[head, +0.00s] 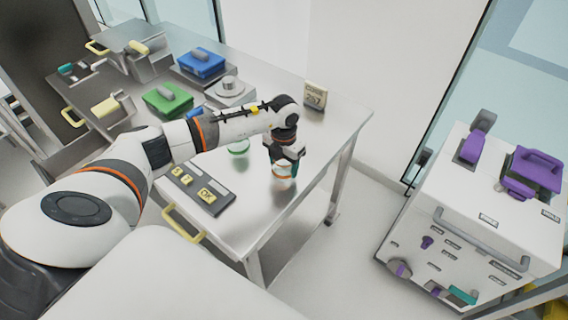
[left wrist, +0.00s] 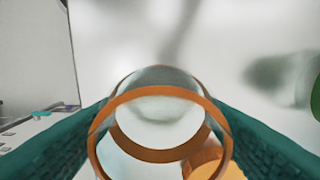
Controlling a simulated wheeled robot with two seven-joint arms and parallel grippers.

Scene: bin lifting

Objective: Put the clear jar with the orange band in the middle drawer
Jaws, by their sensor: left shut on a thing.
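The clear jar with the orange band (head: 282,171) is at the right end of the steel table, under my left gripper (head: 284,158). In the left wrist view the jar (left wrist: 160,95) sits between the two teal finger pads, its orange rings facing the camera. My left gripper is shut on it. I cannot tell whether the jar touches the table. Yellow drawer handles show on the table's front: a far one (head: 97,47), a middle one (head: 73,117) and a near one (head: 183,223). My left arm hides part of the front. My right gripper is not in view.
A clear jar with a green band (head: 239,148) stands just left of my gripper. A keypad panel (head: 200,188) lies in front. A scale (head: 229,89), green box (head: 167,98), blue box (head: 201,64) and small display (head: 315,95) stand further back. A white cart (head: 470,215) is at right.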

